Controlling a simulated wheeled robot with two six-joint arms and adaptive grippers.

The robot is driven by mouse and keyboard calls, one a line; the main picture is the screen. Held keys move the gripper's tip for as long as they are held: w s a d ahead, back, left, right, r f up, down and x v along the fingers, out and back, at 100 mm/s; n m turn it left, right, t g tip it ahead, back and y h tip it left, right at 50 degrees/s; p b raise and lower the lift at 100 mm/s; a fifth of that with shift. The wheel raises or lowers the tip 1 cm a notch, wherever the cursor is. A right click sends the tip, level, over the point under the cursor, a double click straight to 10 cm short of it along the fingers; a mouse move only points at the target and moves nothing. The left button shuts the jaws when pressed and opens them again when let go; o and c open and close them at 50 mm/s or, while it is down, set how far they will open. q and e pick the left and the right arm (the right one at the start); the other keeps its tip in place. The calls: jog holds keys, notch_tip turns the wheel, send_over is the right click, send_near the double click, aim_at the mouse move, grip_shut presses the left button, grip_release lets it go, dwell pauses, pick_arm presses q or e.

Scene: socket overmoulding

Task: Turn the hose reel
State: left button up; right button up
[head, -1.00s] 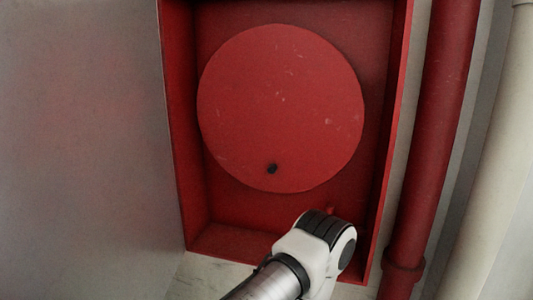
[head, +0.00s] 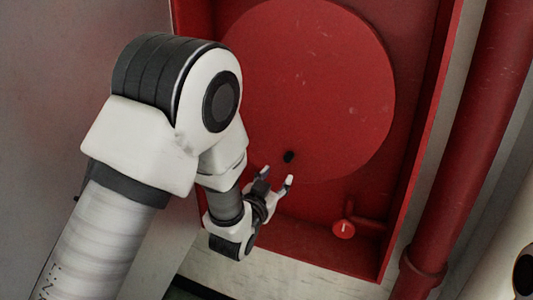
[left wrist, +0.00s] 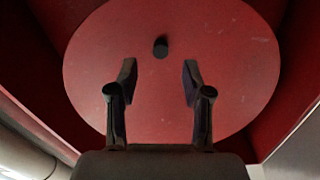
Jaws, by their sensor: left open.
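The hose reel (head: 325,85) is a large round red disc inside a red wall cabinet. A small black knob (head: 289,157) stands out near its lower edge. The reel (left wrist: 235,60) and the knob (left wrist: 160,47) also show in the left wrist view. My left gripper (head: 277,177) is open and empty, just below the knob in the head view. In the left wrist view its two fingers (left wrist: 158,80) are spread apart, with the knob ahead of them and centred between them. The fingers do not appear to touch the knob. My right gripper is not in view.
The red cabinet (head: 425,125) has side walls and a bottom ledge around the reel. A thick red pipe (head: 475,150) runs down the wall to the right. A grey panel is at left.

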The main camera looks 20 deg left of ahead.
aim_at(286, 161)
pick_arm(q)
jog(key=w+p, duration=0.1)
jog(key=w, duration=0.1)
jog(key=w+p, duration=0.1)
jog(key=w, duration=0.2)
jog(key=w+r+p, duration=0.1)
jog(key=w, duration=0.1)
jog(key=shift+w+d+r, duration=0.1)
jog(key=shift+w+d, duration=0.05)
jog(key=shift+w, duration=0.2)
jog(key=shift+s, duration=0.1)
grip_shut()
